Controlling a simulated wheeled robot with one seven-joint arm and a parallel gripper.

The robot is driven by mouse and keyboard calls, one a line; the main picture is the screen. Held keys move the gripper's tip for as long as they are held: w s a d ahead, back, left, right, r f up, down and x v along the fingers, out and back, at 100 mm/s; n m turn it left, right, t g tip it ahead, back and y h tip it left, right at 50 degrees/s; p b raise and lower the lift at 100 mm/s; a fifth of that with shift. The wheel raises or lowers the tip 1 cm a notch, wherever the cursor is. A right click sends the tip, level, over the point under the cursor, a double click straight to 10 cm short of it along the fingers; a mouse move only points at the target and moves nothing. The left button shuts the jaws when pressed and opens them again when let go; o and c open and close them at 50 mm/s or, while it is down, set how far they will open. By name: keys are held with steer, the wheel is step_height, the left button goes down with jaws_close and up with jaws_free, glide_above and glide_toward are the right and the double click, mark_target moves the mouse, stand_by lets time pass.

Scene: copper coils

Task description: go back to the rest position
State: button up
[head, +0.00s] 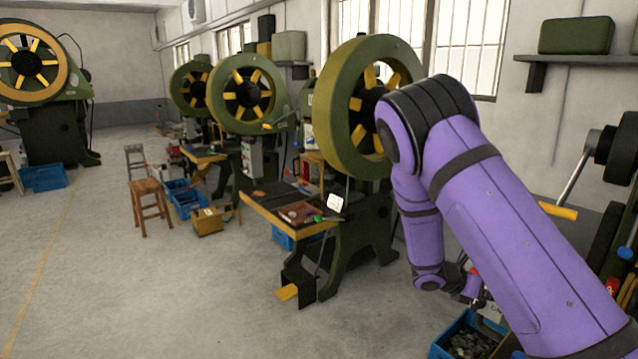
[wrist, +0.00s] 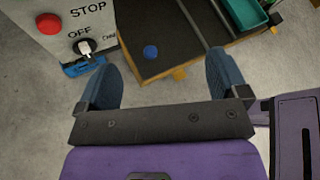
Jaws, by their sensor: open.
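My gripper (wrist: 163,85) shows in the wrist view with its two blue-grey fingers spread wide apart and nothing between them. Below and beyond it is a dark work table with a wooden edge (wrist: 215,55). A small blue round thing (wrist: 151,52) lies on the dark table top, apart from the fingers. In the head view my purple arm reaches forward on the right and bends down. The gripper itself cannot be made out clearly there.
A white control box (wrist: 65,25) with a red button stands left of the gripper. A green press (head: 365,110) stands beside my arm. A blue crate of dark pieces (head: 470,340) sits below the arm. The floor (head: 120,280) at left is clear.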

steer(key=s+a+r+m+y, duration=0.2)
steer(key=s+r+m+y, duration=0.3)
steer(key=s+r+m, duration=0.45)
steer(key=s+a+r+m+y, duration=0.2)
steer(key=s+r+m+y, duration=0.3)
steer(key=r, duration=0.7)
steer(key=s+a+r+m+t+y, duration=0.1)
steer(key=s+a+r+m+t, duration=0.1)
steer(key=s, duration=0.6)
steer(key=s+a+r+m+t+y, duration=0.2)
steer(key=s+a+r+m, duration=0.3)
steer(key=s+r+m, duration=0.2)
steer(key=shift+s+r, duration=0.55)
steer(key=shift+s, duration=0.6)
